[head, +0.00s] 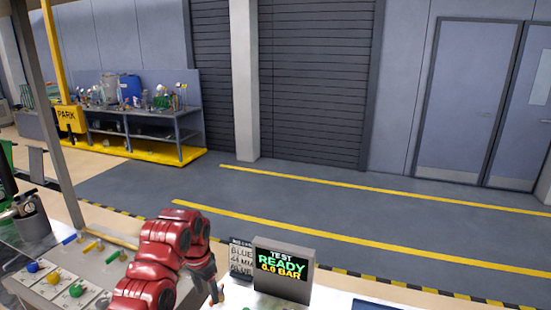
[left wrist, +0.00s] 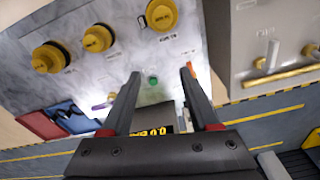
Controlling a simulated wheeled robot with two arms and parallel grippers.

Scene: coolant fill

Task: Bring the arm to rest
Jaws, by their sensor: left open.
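My left arm is red and black and comes up from the bottom of the head view, bent over the front bench. Its gripper (head: 215,288) points down near the left side of the test display (head: 281,270). In the left wrist view the left gripper (left wrist: 160,76) has its two dark fingers apart, with nothing between them but the bench surface and a small green button (left wrist: 153,80) beyond. The display reads "TEST READY 0.0 BAR". My right gripper is in neither view.
Several yellow caps (left wrist: 97,38) stand on the pale worktop. Coloured knobs (head: 77,290) sit on the bench at left in the head view. A label card (head: 241,258) stands beside the display. The marked floor (head: 330,215) beyond is clear; a workbench (head: 150,118) stands far behind.

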